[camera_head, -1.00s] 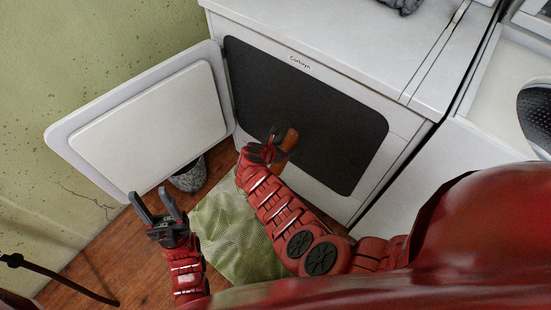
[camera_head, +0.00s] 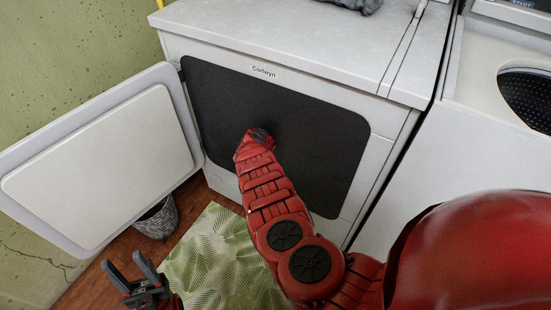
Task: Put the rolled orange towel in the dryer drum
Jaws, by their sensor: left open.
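The white dryer (camera_head: 360,215) stands in the middle with its door (camera_head: 100,160) swung open to the left. Its front shows a large dark opening (camera_head: 315,130); the drum's inside is too dark to make out. My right arm reaches toward this opening, and the wrist end of my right gripper (camera_head: 260,137) shows against the dark. Its fingers are hidden behind the wrist, so I cannot tell if they are shut. The rolled orange towel is not visible now. My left gripper (camera_head: 137,275) is open and empty, low at the left, above the floor.
A green leaf-patterned mat (camera_head: 225,250) lies on the wooden floor before the dryer. A grey woven basket (camera_head: 158,218) stands partly behind the open door. A white machine (camera_head: 440,170) stands close at the right. A grey cloth (camera_head: 355,5) lies on the dryer top.

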